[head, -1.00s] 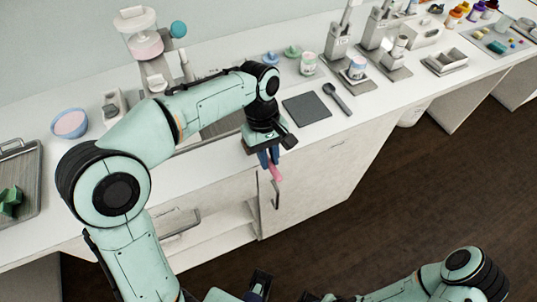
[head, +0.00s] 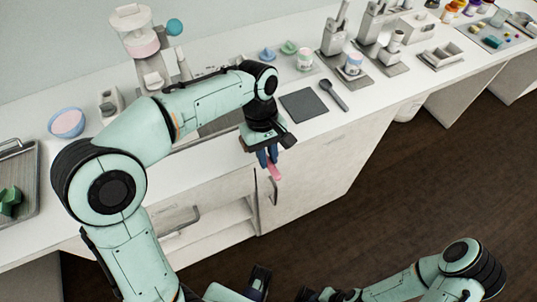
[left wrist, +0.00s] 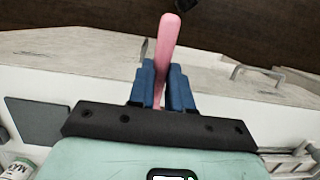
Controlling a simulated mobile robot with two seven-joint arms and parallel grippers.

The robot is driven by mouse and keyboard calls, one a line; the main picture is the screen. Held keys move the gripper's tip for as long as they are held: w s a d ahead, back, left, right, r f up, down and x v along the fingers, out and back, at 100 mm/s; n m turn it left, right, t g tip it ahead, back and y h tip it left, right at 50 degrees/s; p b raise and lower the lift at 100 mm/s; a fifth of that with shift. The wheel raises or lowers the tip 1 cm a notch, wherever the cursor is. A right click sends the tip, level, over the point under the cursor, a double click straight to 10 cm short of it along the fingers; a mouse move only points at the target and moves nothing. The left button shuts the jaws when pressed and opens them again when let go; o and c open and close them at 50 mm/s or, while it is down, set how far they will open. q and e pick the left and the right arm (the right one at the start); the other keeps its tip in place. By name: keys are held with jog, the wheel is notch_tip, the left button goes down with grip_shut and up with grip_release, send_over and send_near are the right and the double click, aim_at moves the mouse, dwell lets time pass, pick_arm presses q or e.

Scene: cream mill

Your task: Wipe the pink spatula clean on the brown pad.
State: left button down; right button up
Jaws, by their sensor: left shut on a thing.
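The pink spatula (head: 275,171) is held in my left gripper (head: 268,159), whose blue fingers are shut on it. The gripper points down in front of the counter's front edge. In the left wrist view the spatula (left wrist: 168,45) sticks out between the fingers (left wrist: 161,88) with a rounded end. I cannot tell whether any residue is on it. A dark grey square pad (head: 304,105) lies flat on the counter, to the right of the gripper and apart from it. It also shows in the left wrist view (left wrist: 35,120). No pad looks brown. My right arm is low at the bottom; its fingertips are unclear.
A dark spoon-like tool (head: 334,95) lies right of the pad. Jars and grey stands are behind it. A blue bowl (head: 67,122) and a tray (head: 32,200) are at the left. A cabinet handle (head: 274,190) is below the gripper.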

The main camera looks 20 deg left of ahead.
pick_arm(q)
jog(key=shift+w+a+r, duration=0.1)
jog(key=shift+w+a, duration=0.15)
jog(key=shift+a, duration=0.05)
jog(key=shift+s+d, duration=0.1)
jog(key=shift+s+d, duration=0.4)
jog(key=shift+d, duration=0.1)
jog(key=shift+a, duration=0.1)
jog(key=shift+w+a+p, duration=0.5)
jog(key=shift+s+d, duration=0.1)
